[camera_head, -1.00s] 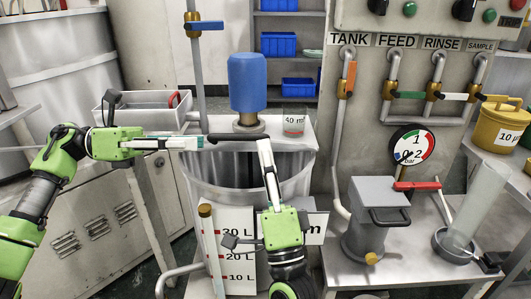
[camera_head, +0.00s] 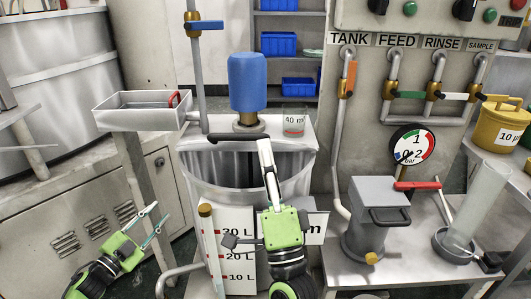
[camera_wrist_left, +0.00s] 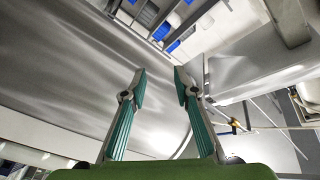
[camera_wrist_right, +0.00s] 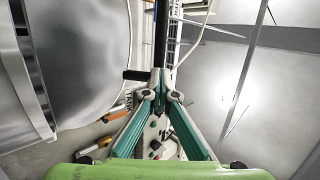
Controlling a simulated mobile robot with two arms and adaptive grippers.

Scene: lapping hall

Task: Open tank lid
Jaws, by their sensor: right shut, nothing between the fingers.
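The steel tank (camera_head: 190,178) stands in the middle of the head view. Its front half shows an opening with a dark inside. A grey top panel (camera_head: 295,140) spans the back. A black handle bar (camera_head: 225,137) lies along the panel's front edge. I cannot tell the lid's exact angle. My right gripper (camera_head: 264,142) is shut and empty, its tips at the bar's right end; contact is unclear. A black bar (camera_wrist_right: 161,35) shows beyond the tips in the right wrist view. My left gripper (camera_head: 157,213) is open and empty, low left of the tank.
A blue motor (camera_head: 248,82) and a clear cup (camera_head: 293,123) stand on the panel. A grey tray (camera_head: 142,118) is at left. The gauge (camera_head: 411,147), grey box (camera_head: 375,205) and clear cylinder (camera_head: 478,205) are at right. A level board (camera_head: 237,235) stands in front.

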